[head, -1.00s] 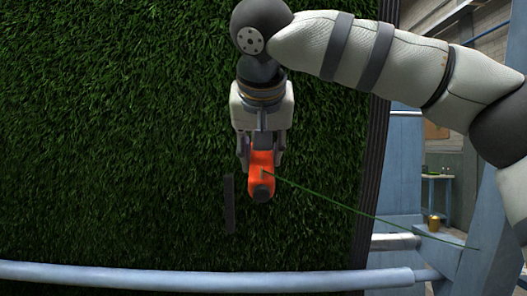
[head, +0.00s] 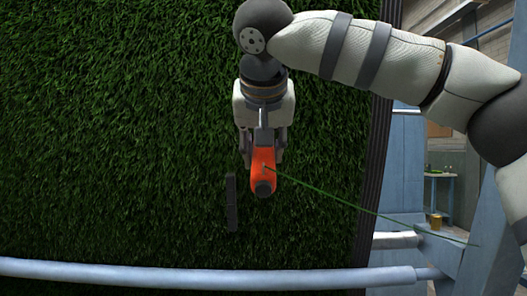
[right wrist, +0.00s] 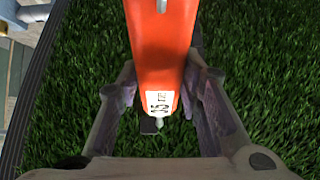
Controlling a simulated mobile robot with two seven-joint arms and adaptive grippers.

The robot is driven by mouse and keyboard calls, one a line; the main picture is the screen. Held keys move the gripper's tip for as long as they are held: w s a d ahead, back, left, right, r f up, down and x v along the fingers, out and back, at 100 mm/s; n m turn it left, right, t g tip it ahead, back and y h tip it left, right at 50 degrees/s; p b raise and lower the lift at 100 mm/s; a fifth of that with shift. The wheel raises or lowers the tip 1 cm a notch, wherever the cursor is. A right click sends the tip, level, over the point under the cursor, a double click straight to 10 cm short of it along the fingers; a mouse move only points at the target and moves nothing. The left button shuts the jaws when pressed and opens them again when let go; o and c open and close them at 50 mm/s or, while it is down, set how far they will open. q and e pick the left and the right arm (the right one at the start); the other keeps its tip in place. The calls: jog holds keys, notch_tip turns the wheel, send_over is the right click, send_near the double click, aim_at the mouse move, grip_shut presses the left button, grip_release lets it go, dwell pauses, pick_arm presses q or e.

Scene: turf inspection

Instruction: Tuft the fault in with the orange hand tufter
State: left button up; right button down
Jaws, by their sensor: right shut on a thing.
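The orange hand tufter (head: 263,168) is held in my right gripper (head: 263,150), in front of the green turf (head: 120,130). In the right wrist view the tufter (right wrist: 163,50) sits between the two fingers (right wrist: 165,95), with a white label near its end. A green yarn (head: 350,201) runs from the tufter to the right. A narrow dark strip (head: 231,203) on the turf, likely the fault, lies just left of the tufter's lower end. Whether the tufter touches the turf is hidden. My left gripper is not in view.
The turf's dark edge (head: 372,190) is at the right, beside a blue frame post (head: 490,215). A gold-coloured pot (head: 436,221) stands on the frame. The turf left of the strip is clear.

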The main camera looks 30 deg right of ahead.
aim_at(264, 164)
jog(key=shift+w+d+r, duration=0.2)
jog(key=shift+w+d, duration=0.1)
jog(key=shift+w, duration=0.15)
jog(key=shift+w+d+r, duration=0.15)
jog(key=shift+w+d, duration=0.1)
jog(key=shift+w, duration=0.15)
dwell(0.3)
jog(key=shift+s+d, duration=0.55)
jog(key=shift+d, duration=0.2)
jog(key=shift+w+a, duration=0.6)
jog(key=shift+a, duration=0.2)
jog(key=s+a, duration=0.1)
jog(key=s, duration=0.1)
jog(key=s+a+f, duration=0.1)
jog(key=s, duration=0.1)
jog(key=s+a+f, duration=0.1)
jog(key=s+a, duration=0.1)
jog(key=shift+s, duration=0.3)
jog(key=shift+f, duration=0.1)
